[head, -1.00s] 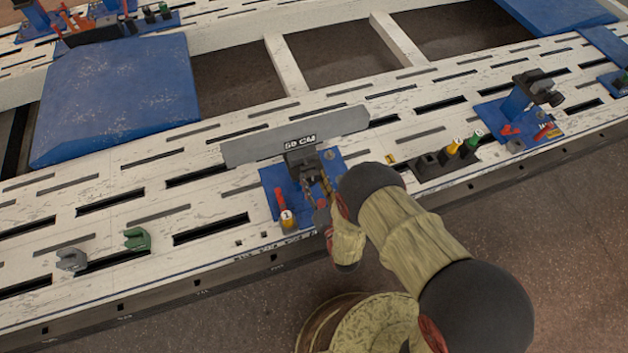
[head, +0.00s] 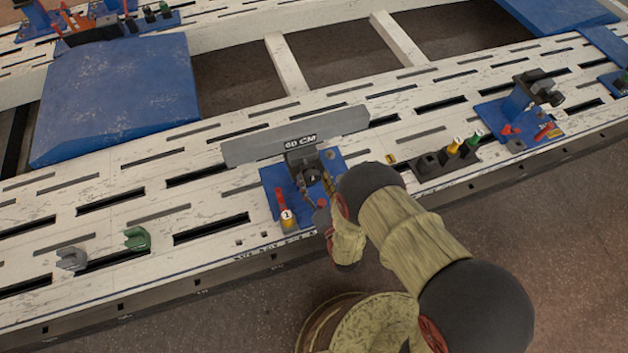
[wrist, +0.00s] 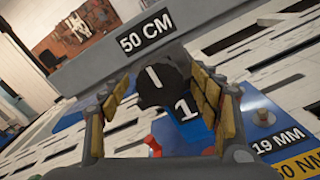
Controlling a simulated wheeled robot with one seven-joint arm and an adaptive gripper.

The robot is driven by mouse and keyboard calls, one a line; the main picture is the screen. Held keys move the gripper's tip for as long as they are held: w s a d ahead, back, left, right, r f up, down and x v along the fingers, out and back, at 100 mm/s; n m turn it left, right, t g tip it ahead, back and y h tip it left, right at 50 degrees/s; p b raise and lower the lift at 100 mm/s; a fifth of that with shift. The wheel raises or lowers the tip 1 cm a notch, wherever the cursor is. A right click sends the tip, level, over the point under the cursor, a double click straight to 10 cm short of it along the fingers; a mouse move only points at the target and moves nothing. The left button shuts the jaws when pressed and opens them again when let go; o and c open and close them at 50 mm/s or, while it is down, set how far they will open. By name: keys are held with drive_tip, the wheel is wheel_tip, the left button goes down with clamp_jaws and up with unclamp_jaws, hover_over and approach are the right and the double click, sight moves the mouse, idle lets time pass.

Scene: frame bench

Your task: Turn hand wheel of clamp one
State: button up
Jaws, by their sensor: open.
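Clamp one (head: 300,160) is a dark clamp on a blue plate (head: 333,160) on the bench, against a grey bar. Its hand wheel (head: 313,177) is a dark round knob facing my gripper. In the wrist view the hand wheel (wrist: 152,86) shows a white line, tilted slightly from upright, and a blue block marked 1 (wrist: 186,108) lies below it. My gripper (head: 318,190) is open in front of the wheel. In the wrist view my gripper (wrist: 160,90) has one padded finger on each side of the wheel. A gap shows at the left; contact at the right cannot be told.
The grey bar (head: 345,131) marked 50 CM stands right behind the clamp. A black holder with yellow and green tools (head: 447,157) stands to the right. A second clamp (head: 530,95) is further right.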

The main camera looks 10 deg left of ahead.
drive_tip(key=v, duration=0.7)
drive_tip(key=shift+s, duration=0.3)
drive_tip(key=shift+d, duration=0.1)
